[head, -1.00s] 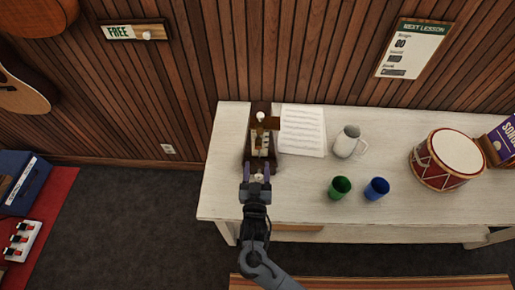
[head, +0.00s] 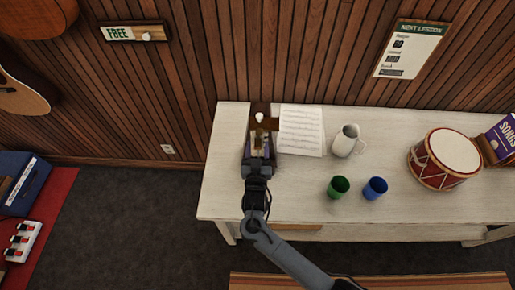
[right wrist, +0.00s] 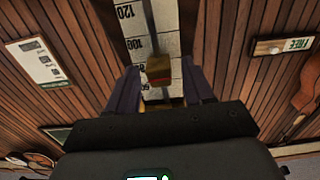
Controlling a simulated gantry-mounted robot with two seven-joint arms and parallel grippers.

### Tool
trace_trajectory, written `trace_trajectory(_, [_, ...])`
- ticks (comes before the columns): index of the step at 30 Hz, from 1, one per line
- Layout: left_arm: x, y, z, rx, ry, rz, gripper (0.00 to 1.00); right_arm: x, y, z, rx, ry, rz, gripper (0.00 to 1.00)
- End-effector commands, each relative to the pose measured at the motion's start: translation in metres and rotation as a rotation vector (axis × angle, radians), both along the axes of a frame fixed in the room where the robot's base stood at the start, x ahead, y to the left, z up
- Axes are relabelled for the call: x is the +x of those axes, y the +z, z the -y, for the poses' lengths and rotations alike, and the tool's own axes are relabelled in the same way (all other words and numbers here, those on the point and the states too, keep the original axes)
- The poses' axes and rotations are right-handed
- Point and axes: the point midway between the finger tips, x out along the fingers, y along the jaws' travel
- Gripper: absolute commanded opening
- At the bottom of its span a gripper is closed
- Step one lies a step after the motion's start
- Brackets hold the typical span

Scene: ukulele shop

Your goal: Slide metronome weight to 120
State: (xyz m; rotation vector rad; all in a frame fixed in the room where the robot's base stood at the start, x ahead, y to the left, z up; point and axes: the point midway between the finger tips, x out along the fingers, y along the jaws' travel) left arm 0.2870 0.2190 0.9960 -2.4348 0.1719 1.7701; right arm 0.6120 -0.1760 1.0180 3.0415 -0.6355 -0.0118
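The dark wooden metronome (head: 261,108) stands at the left end of the white table, with a pale number plate and a thin rod. In the right wrist view the number plate (right wrist: 129,28) shows 120 near the top and smaller numbers below. The small brass and reddish weight (right wrist: 158,69) sits on the rod, well below the 120 mark. My right gripper (head: 258,152) is at the metronome's front. Its purple fingers (right wrist: 161,88) are open, one on each side of the weight, with gaps visible. My left gripper is out of view.
A music sheet (head: 302,130) lies just right of the metronome. A white mug (head: 345,142), green cup (head: 338,187), blue cup (head: 375,188) and red drum (head: 446,160) stand farther right on the table (head: 225,190). The wood-panelled wall is behind.

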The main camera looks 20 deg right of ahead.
Motion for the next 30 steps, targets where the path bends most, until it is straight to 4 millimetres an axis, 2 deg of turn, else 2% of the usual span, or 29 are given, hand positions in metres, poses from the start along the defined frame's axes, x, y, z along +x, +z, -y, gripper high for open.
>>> trace_trajectory(1, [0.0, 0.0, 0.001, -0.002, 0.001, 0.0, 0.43, 0.0, 0.0, 0.0, 0.0, 0.0, 0.0, 0.43])
trace_trajectory(9, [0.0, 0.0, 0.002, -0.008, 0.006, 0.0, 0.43, 0.0, 0.0, 0.0, 0.0, 0.0, 0.0, 0.02])
trace_trajectory(10, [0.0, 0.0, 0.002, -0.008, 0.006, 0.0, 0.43, 0.0, 0.0, 0.0, 0.0, 0.0, 0.0, 0.0])
trace_trajectory(17, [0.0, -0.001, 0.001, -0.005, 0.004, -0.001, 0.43, 0.0, -0.001, 0.0, 0.0, 0.0, 0.0, 0.0])
trace_trajectory(20, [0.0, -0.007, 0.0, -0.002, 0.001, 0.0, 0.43, 0.0, -0.009, 0.0, 0.0, 0.0, -0.001, 0.0])
trace_trajectory(30, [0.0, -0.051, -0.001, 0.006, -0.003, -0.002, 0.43, 0.0, -0.066, 0.002, 0.001, -0.001, 0.0, 0.0])
